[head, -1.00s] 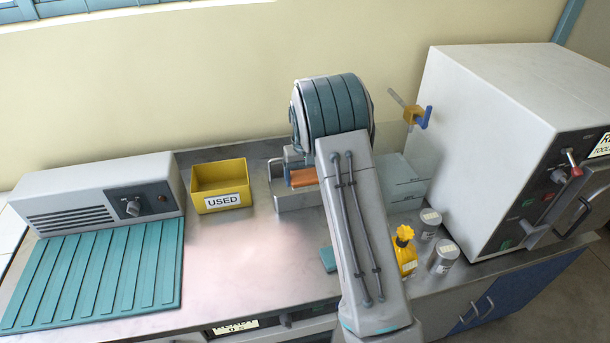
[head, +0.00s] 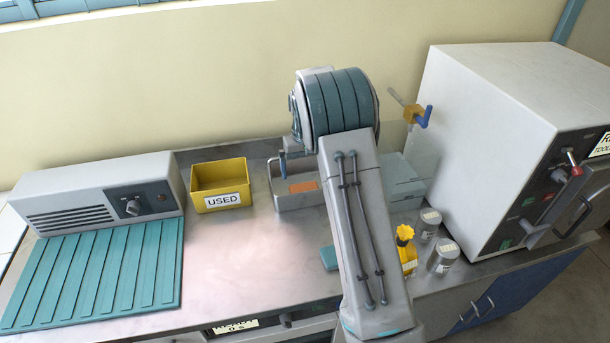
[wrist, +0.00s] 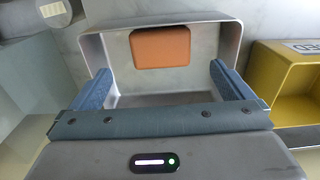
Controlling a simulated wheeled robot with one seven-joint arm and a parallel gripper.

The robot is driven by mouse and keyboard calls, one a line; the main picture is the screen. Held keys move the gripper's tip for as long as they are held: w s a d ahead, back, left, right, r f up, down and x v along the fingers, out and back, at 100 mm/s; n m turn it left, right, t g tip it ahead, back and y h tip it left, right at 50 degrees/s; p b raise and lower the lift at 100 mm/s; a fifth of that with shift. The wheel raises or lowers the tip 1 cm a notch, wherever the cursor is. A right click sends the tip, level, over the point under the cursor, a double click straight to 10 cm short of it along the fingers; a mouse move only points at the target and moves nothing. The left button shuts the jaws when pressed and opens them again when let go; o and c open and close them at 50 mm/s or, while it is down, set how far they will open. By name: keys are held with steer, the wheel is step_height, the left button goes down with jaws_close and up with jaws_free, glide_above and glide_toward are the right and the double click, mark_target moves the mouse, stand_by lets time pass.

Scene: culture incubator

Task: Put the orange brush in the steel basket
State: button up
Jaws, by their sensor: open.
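The orange brush (head: 303,186) lies inside the steel basket (head: 297,202), seen in the head view just left of my arm. In the wrist view the brush (wrist: 160,48) shows as an orange block near the far wall of the steel basket (wrist: 225,30). My gripper (wrist: 160,88) is open and empty, its two blue-padded fingers spread apart over the basket, with the brush between and beyond them. In the head view one finger (head: 283,166) shows above the basket; the rest of the gripper is hidden behind my arm.
A yellow bin marked USED (head: 219,186) stands left of the basket. A teal block (head: 329,258), a yellow bottle (head: 407,254) and two metal cans (head: 443,257) stand near my arm. A large white machine (head: 500,140) is at right. The front middle counter is clear.

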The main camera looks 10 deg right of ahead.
step_height(320, 180, up, 8)
steer(key=s+r+t, duration=0.1)
steer(key=s+r, duration=0.6)
steer(key=s, duration=0.1)
steer(key=s+a+f+t, duration=0.2)
steer(key=s, duration=2.5)
steer(key=shift+b, duration=0.35)
